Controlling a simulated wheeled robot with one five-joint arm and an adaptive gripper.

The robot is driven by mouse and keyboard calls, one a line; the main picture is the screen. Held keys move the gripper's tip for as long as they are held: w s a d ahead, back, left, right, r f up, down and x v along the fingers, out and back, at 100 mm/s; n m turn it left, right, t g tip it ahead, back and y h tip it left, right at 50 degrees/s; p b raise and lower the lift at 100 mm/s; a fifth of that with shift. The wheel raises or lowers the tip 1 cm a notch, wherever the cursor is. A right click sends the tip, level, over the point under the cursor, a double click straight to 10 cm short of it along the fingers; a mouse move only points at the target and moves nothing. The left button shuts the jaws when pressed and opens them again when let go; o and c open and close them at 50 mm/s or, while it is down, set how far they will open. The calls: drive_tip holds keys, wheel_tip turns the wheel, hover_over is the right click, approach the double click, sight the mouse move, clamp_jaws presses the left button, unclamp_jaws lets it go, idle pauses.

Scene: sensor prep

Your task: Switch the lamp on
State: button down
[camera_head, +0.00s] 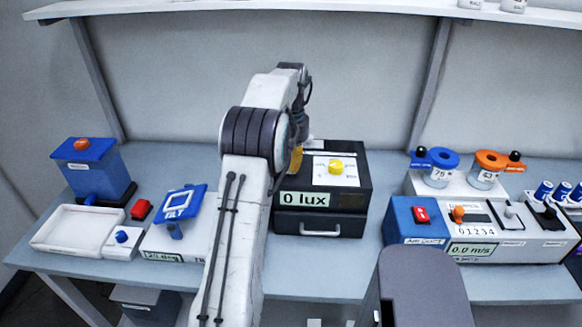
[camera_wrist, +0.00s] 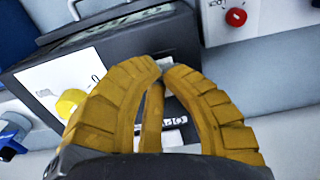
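A black box (camera_head: 352,205) stands mid-bench behind my arm. Its display (camera_head: 304,198) reads "0 lux", and a yellow knob (camera_head: 335,166) sits on a white plate on its top. In the wrist view, the box (camera_wrist: 120,70) fills the middle, with the knob (camera_wrist: 70,102) at left. In the head view, the gripper (camera_head: 296,159) is mostly behind my arm.
Left are a blue box with an orange button (camera_head: 81,144), a white tray (camera_head: 60,230) and a blue tilt stand (camera_head: 176,203). Right are a blue box with a red switch (camera_head: 421,214) and an airspeed unit (camera_head: 520,247). A shelf (camera_head: 350,5) runs above.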

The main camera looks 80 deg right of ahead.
drive_tip(key=shift+f+b, duration=0.3)
drive_tip(key=shift+f, duration=0.2)
drive_tip(key=shift+r, duration=0.1)
idle(0.3)
wheel_tip(320, 180, up, 7)
drive_tip(key=p, duration=0.7)
idle(0.9)
